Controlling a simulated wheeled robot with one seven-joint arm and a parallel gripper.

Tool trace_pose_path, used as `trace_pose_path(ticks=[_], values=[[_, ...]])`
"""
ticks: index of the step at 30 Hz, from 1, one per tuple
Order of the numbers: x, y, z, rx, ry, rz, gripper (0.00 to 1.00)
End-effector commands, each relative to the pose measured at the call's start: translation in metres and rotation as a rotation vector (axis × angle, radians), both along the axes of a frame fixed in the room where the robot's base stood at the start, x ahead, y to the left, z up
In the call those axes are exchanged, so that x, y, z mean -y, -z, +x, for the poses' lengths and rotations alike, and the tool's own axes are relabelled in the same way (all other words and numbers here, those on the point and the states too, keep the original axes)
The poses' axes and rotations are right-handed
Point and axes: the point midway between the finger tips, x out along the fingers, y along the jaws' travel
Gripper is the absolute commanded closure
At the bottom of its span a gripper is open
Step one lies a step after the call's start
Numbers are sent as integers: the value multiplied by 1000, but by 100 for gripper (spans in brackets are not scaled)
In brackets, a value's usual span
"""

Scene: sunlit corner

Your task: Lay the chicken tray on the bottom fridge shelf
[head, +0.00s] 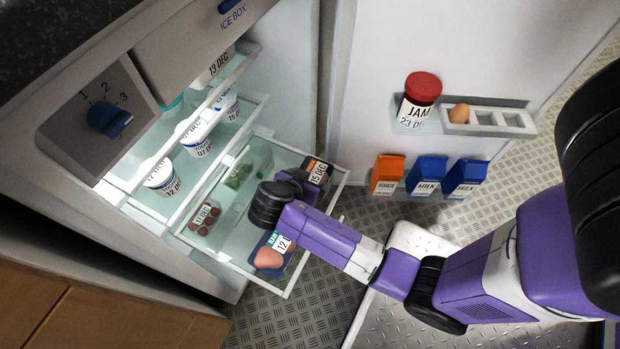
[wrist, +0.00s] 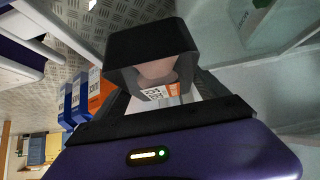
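The chicken tray (head: 318,172) is a small dark tray with a white label reading 15 DEC and an orange stripe. It is at my gripper (head: 300,180), above the right part of the bottom fridge shelf (head: 318,212). In the wrist view the black tray (wrist: 150,45) sits between the fingers of my gripper (wrist: 165,98), with pinkish contents and its label facing the camera. My gripper looks shut on it. The tray looks tilted. My wrist hides part of the shelf and of the tray in the head view.
The bottom shelf holds a 17 DEC pack (head: 205,216), a green pack (head: 240,176) and a 12 DEC pack (head: 270,258). White tubs (head: 198,140) stand on the shelf above. The open door holds a jam jar (head: 419,100), an egg rack (head: 487,120) and cartons (head: 427,178).

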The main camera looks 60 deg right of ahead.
Motion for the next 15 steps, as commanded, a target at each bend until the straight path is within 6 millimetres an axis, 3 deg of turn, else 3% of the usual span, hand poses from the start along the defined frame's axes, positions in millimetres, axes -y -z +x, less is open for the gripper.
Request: trace_pose_path(ticks=[2,9,15], values=[[0,0,0,0,0,0,0],[0,-1,0,0,0,0,0],[-12,-18,1,1,-4,0,0]])
